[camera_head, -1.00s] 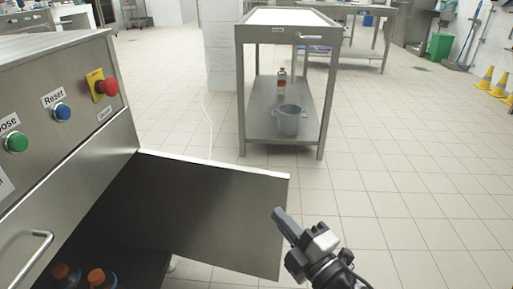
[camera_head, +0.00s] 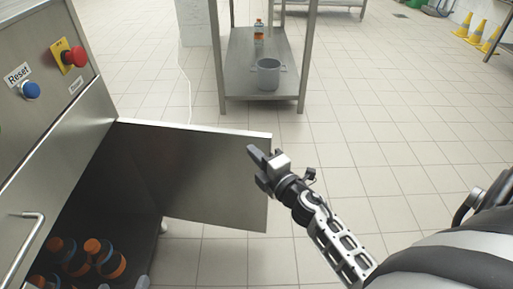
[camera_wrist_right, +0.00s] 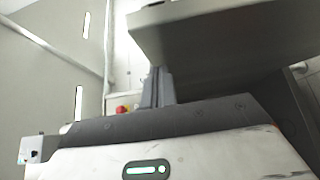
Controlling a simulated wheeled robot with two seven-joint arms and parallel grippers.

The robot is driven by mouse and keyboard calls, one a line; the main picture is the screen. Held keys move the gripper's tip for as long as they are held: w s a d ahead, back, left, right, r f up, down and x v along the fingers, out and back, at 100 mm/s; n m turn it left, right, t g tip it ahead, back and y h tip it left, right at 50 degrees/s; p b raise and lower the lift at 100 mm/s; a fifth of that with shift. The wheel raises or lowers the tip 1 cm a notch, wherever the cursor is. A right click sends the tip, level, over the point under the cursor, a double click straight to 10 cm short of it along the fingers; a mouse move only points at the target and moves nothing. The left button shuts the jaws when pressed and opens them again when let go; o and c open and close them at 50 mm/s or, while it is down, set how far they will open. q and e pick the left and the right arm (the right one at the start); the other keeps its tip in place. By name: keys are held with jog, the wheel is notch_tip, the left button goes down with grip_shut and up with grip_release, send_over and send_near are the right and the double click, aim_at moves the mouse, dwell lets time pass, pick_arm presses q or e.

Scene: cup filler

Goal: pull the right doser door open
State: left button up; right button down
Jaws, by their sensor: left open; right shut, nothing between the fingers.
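The right doser door (camera_head: 205,180) is a flat steel panel. It stands swung out from the steel cabinet, and the opening behind it shows. My right gripper (camera_head: 253,157) is shut and empty. In the head view its fingertips overlap the door's free edge near the upper outer corner; I cannot tell whether they touch it. In the right wrist view the closed fingers (camera_wrist_right: 157,88) are next to a large grey panel (camera_wrist_right: 225,40), which looks like the door. My left gripper is not in view.
Several bottles with orange caps (camera_head: 92,246) stand inside the cabinet. A bar handle (camera_head: 35,238) is on the cabinet front at left. A blue button (camera_head: 30,90) and red button (camera_head: 74,56) are above.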

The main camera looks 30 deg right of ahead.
jog(key=shift+w+d, duration=0.5)
jog(key=shift+w, duration=0.1)
jog(key=shift+d, duration=0.1)
